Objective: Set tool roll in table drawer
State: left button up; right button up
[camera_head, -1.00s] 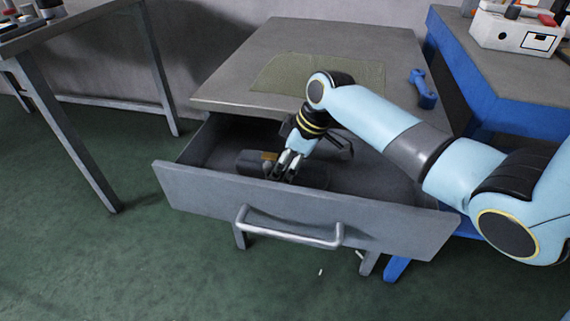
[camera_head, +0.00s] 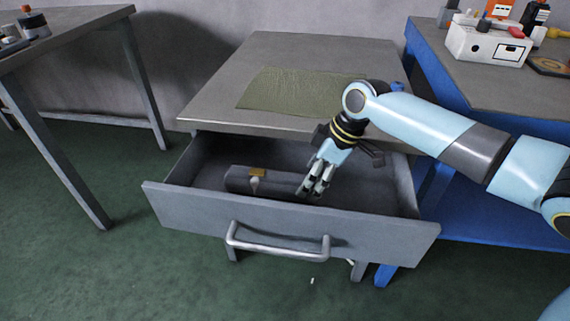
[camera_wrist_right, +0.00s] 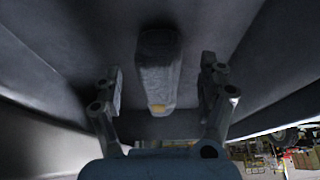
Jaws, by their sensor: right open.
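The table drawer (camera_head: 285,228) is pulled out from under the grey table top. The tool roll (camera_head: 240,180), a dark long bundle with a yellow-brown tag, lies on the drawer floor toward the left. My right gripper (camera_head: 314,190) is inside the drawer, at the right end of the roll. In the right wrist view the roll (camera_wrist_right: 158,72) shows ahead, between the two spread fingers (camera_wrist_right: 160,98) but not touched by either. The right gripper is open. My left gripper is not in view.
A green mat (camera_head: 295,90) lies on the grey table top (camera_head: 215,95). A blue workbench (camera_head: 510,85) with a white box (camera_head: 487,42) stands at right. Another table (camera_head: 75,45) stands at left. Green floor in front is mostly clear.

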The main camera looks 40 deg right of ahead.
jog(key=shift+s+d, duration=1.35)
jog(key=shift+s, duration=0.2)
